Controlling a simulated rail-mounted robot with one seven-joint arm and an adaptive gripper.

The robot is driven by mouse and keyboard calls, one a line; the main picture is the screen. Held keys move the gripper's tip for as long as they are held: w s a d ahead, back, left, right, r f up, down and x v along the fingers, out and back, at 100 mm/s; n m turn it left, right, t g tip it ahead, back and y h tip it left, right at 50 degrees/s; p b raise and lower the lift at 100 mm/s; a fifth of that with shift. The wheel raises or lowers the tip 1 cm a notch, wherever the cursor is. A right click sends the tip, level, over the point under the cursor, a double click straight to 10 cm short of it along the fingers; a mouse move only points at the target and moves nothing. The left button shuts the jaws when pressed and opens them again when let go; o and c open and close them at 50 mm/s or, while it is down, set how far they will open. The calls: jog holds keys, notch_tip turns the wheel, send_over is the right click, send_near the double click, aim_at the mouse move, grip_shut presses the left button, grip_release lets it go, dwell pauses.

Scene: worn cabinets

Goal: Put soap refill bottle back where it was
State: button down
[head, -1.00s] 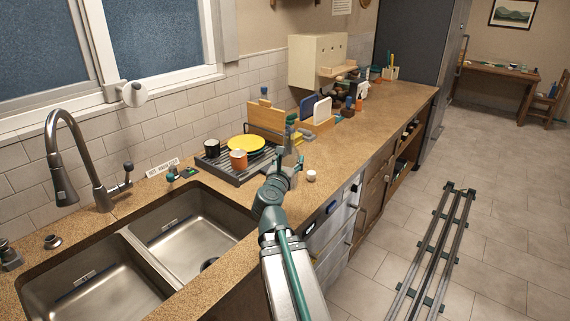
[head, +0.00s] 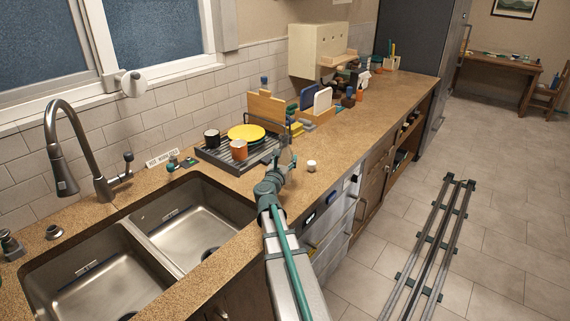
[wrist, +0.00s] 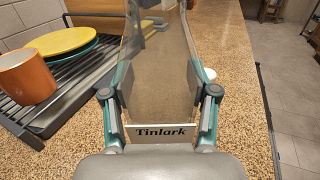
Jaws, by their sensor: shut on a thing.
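The soap refill bottle (wrist: 161,70) is clear and see-through, with a pale label reading "Tinlark". It fills the middle of the wrist view, between the two fingers of my gripper (wrist: 161,95), which is shut on it. In the head view my gripper (head: 284,172) is over the counter, just right of the dish rack. The bottle is hard to make out there against the things behind it. Whether its base touches the counter cannot be told.
The dish rack (head: 214,158) holds a yellow plate (head: 246,132), an orange mug (head: 239,150) and a dark mug (head: 212,138). A small white object (head: 311,166) stands right of my gripper. The double sink (head: 190,222) is at front left. Open counter (head: 350,130) extends toward the back right.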

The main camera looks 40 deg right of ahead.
jog(key=shift+f, duration=0.7)
jog(key=shift+f, duration=0.15)
jog(key=shift+c, duration=1.5)
grip_release()
jog(key=shift+r, duration=0.2)
jog(key=b+v, duration=0.3)
jog(key=v, duration=0.9)
jog(key=shift+s, duration=0.1)
jog(key=shift+d, duration=0.1)
